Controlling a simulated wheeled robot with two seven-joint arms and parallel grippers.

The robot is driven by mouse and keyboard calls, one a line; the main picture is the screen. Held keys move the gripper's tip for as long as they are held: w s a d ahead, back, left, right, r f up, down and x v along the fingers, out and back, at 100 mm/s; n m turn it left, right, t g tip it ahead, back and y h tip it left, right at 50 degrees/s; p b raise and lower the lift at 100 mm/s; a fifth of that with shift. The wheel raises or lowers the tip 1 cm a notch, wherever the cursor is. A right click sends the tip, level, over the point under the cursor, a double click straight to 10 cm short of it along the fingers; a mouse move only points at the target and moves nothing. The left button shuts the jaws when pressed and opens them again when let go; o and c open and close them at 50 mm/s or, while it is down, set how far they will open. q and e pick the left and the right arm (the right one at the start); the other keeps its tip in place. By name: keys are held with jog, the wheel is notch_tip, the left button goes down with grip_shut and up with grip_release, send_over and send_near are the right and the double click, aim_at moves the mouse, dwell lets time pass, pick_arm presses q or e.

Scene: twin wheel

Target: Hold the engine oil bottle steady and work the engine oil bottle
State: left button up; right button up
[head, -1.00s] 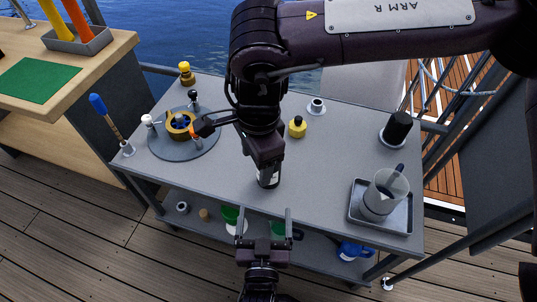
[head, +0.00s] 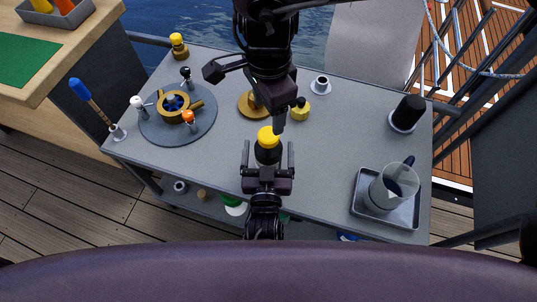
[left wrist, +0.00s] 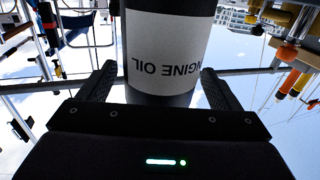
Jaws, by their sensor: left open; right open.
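The engine oil bottle (head: 267,154), dark with a yellow cap (head: 267,136), stands upright near the table's front edge. In the left wrist view the bottle (left wrist: 165,45) appears upside down, its white label reading "ENGINE OIL". My left gripper (head: 268,147) is at the front edge, open, with one finger on each side of the bottle; a gap shows beside each finger. My right gripper (head: 244,100) hangs from above, open and empty, its near finger just behind and above the cap. The bottle's lower part is hidden by my left gripper in the head view.
The grey table (head: 330,155) bears a brass round piece (head: 254,104) and a yellow-brass knob (head: 300,110) behind the bottle. A round plate (head: 205,125) with a valve-like piece is at left. A tray (head: 361,205) with a clear jug (head: 392,186) is at right.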

pick_arm(q)
jog(key=shift+w, duration=0.25)
